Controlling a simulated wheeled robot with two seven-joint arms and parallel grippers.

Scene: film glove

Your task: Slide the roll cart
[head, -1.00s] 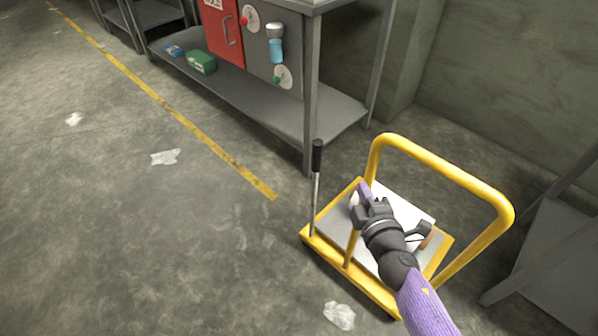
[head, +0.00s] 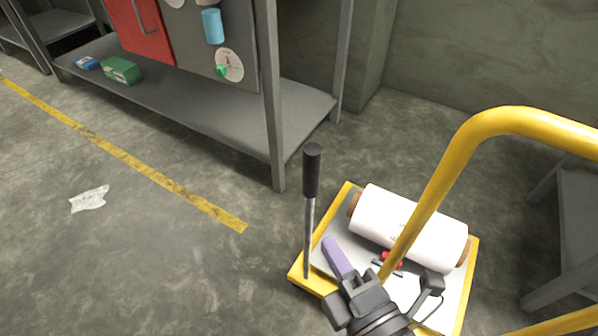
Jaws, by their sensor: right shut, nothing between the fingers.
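The roll cart (head: 297,269) is a low yellow-edged platform with a grey deck and a tall yellow tube handle (head: 440,185). A white film roll (head: 412,226) with brown ends lies across its far part. A lever with a black grip (head: 311,172) stands upright at the cart's left edge. My right gripper (head: 340,262) is shut and empty, above the deck, right of the lever and left of the handle tube. My left gripper is not in view.
A grey workbench with a lower shelf (head: 190,98) stands behind the cart, its leg (head: 274,120) close by. A green box (head: 121,70) lies on the shelf. A grey rack (head: 575,215) stands at right. The floor at left is open, with a yellow line (head: 150,170) and a plastic scrap (head: 89,199).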

